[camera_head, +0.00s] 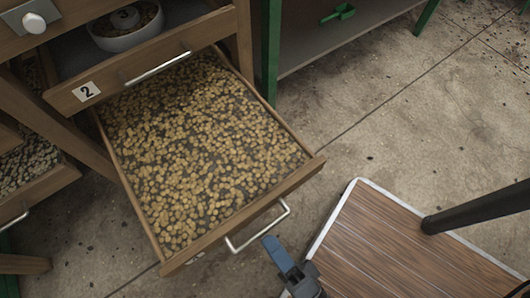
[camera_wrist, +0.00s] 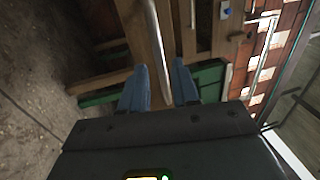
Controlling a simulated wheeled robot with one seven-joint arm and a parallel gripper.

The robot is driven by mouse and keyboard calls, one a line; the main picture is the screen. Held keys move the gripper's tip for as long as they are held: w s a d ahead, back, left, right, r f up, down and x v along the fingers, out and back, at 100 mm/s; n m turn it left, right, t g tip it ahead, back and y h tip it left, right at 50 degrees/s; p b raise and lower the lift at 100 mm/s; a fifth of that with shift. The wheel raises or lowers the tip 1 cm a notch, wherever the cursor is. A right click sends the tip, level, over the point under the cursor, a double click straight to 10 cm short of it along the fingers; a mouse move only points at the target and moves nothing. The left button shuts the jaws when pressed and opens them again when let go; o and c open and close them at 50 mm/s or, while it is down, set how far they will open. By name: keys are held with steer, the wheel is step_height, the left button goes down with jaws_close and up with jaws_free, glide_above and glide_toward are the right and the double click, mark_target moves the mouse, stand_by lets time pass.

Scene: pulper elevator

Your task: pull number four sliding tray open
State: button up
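A wooden sliding tray (camera_head: 200,145) full of pale brown beans stands far out of the rack in the head view, below the front marked 2. Its own number cannot be read from here. Its metal bar handle (camera_head: 258,238) is on the near front board. My gripper (camera_head: 273,246) is just right of this handle, its blue fingers close to the bar. In the wrist view my gripper (camera_wrist: 159,66) has its two blue fingers apart, with a metal bar (camera_wrist: 155,45) running between them. Whether either finger touches the bar cannot be told.
The tray front marked 2 (camera_head: 150,72) is above, with a white bowl (camera_head: 125,28) behind it. Another bean tray (camera_head: 28,165) is at the left. A green-legged table (camera_head: 330,40) is at the back. A wood-topped platform (camera_head: 400,250) is at lower right. Concrete floor lies between.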

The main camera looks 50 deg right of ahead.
steer(key=v, duration=0.3)
steer(key=shift+s+a, duration=0.1)
steer(key=shift+s, duration=0.3)
stand_by(0.3)
